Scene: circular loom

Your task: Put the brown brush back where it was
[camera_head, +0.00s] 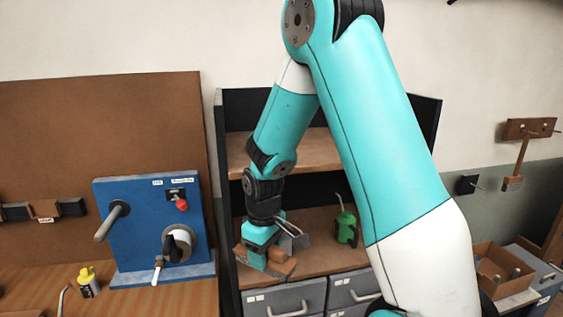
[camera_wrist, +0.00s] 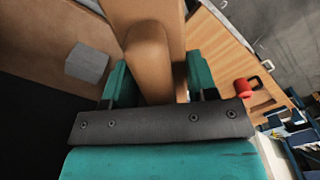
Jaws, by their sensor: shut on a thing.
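The brown brush (camera_head: 282,268) is at the left end of the shelf's middle board, at the front edge. It is held by my gripper (camera_head: 262,254), which reaches down to it from above. In the wrist view the brush's rounded brown grip (camera_wrist: 148,60) stands between the two teal fingers of my gripper (camera_wrist: 160,80), which are shut on it. My gripper and wrist hide part of the brush in the head view. I cannot tell whether its underside touches the board.
The shelf board (camera_head: 312,262) has a green oil can (camera_head: 346,227) to the right. Grey drawers (camera_head: 297,298) are below. A blue control panel (camera_head: 140,220) with levers and a red button stands close on the left.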

